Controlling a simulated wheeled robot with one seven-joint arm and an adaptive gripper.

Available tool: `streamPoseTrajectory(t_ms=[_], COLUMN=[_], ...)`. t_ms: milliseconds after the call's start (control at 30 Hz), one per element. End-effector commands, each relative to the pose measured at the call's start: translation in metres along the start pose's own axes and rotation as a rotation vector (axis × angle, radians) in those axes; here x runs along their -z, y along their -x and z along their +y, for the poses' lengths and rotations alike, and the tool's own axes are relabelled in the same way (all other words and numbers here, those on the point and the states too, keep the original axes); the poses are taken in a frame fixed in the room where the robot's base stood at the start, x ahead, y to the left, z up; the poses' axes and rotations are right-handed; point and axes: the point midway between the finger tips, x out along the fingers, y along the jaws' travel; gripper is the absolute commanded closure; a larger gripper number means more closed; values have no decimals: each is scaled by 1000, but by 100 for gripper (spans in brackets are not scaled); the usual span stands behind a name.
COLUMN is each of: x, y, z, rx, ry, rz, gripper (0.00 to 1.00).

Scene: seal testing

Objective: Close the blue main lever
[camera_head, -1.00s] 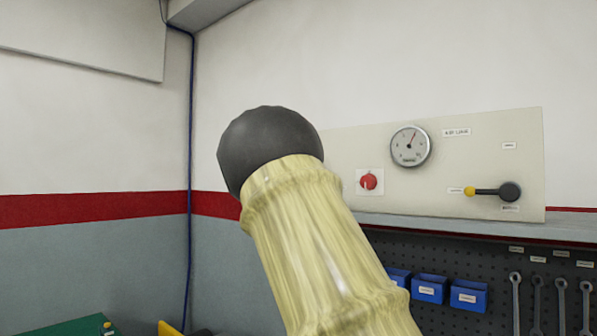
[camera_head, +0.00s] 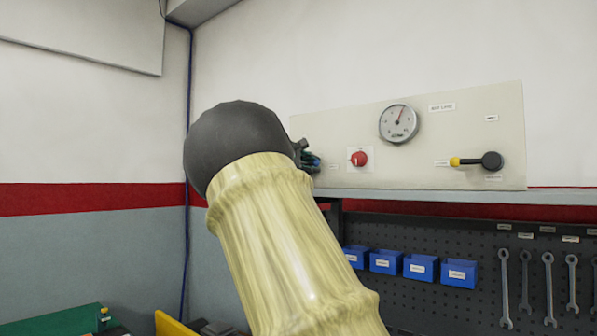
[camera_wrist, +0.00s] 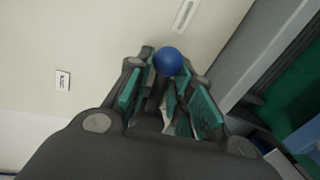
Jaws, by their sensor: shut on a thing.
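The blue main lever shows in the wrist view as a round blue knob (camera_wrist: 168,61) at the far end of my gripper (camera_wrist: 166,84). The teal finger pads stand on either side of the lever just below the knob, and my gripper is shut on it. In the head view my gripper (camera_head: 310,160) shows partly at the left end of the beige panel (camera_head: 440,140), behind my arm. The blue knob and the rest of the lever cannot be made out there.
The panel carries a round gauge (camera_head: 398,123), a red knob (camera_head: 359,158) and a yellow-tipped black lever (camera_head: 478,161). Below are a shelf edge (camera_head: 430,196), several blue bins (camera_head: 421,267) and hanging wrenches (camera_head: 525,282). My arm blocks the lower middle of the head view.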

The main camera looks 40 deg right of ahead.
Motion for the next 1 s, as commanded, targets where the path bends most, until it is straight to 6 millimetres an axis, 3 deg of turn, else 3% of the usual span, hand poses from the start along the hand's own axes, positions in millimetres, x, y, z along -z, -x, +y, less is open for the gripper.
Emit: streamPoseTrajectory(t_ms=[333,867,900,1000], x=[-10,-10,-10,-10], y=[-11,-12,-12,-12], z=[-9,-10,-10,-10], rx=[1,4,4,4], ry=[-134,-156,-156,-155], rz=[13,17,17,16], gripper=[100,100,74,66])
